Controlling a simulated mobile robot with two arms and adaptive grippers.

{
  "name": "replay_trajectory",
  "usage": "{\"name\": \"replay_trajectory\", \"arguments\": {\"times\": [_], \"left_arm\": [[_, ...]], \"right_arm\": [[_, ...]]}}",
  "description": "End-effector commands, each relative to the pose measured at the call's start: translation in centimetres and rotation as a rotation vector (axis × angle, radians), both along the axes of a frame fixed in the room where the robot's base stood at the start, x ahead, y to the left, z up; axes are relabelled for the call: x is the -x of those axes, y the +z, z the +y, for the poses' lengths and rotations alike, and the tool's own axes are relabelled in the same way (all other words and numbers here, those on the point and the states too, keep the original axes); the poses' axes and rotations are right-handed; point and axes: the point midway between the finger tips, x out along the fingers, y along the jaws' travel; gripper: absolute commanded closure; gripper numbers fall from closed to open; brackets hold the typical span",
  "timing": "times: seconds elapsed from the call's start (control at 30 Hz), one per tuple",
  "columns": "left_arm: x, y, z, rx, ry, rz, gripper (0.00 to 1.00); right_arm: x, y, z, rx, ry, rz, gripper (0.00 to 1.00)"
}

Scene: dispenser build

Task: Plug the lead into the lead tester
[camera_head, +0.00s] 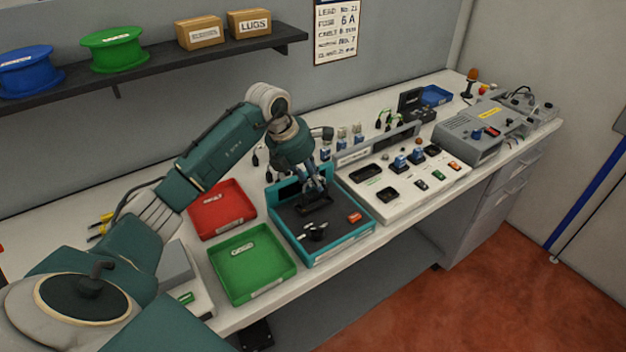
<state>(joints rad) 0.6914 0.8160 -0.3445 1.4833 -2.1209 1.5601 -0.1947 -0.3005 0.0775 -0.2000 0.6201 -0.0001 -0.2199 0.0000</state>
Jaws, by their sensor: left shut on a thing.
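My left gripper (316,193) points down over the back part of a teal-edged tray (343,250) with a dark floor. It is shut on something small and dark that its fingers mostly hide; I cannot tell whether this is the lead. A black block (318,208) is right beneath the fingertips. A small black piece with light ends (316,232) lies nearer the tray's front, beside an orange-red piece (355,217). A grey machine (468,132) with a yellow label stands at the right; I cannot read whether it is the lead tester. My right gripper is out of view.
A red tray (220,224) and a green tray (283,270) stand left of the teal tray. A white panel (393,206) with several dark recesses and small parts is to its right. A shelf (150,69) with spools and boxes hangs above.

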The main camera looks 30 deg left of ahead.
Motion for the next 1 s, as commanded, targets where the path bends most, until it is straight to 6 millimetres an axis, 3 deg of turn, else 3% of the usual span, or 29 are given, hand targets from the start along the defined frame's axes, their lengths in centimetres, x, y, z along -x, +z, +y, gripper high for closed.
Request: {"name": "replay_trajectory", "arguments": {"times": [1.0], "left_arm": [[0.0,-1.2,0.0,0.001,0.001,-0.001,1.0]], "right_arm": [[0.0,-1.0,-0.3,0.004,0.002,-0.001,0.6]]}}
